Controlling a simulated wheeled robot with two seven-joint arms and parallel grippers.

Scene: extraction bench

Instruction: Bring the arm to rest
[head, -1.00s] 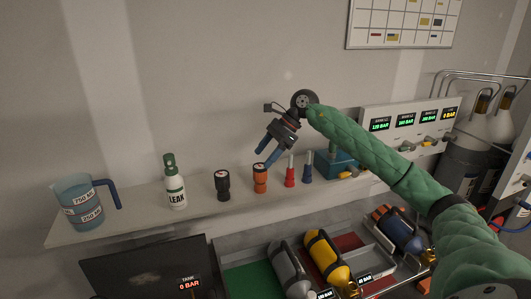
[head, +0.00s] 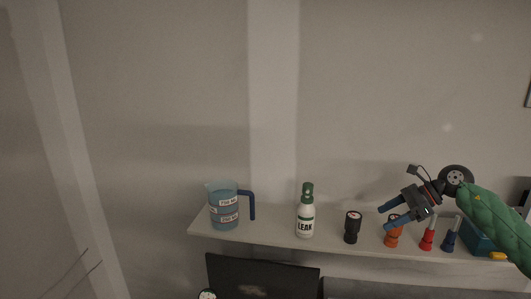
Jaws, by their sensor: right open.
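My right gripper (head: 388,217) is in the head view at the right, on a green padded arm that comes in from the right edge. Its two blue fingers are apart, point left and hold nothing. They are in front of the shelf (head: 270,237), and partly cover the orange-bodied gauge (head: 394,238). I cannot tell whether they touch it. My left gripper is not in view.
The shelf holds a blue measuring jug (head: 224,209), a white LEAK bottle (head: 305,217), a black gauge (head: 352,227), a red-based item (head: 427,241), a blue-based item (head: 449,239) and a teal box (head: 478,240). A dark panel (head: 262,276) stands below. The wall at left is bare.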

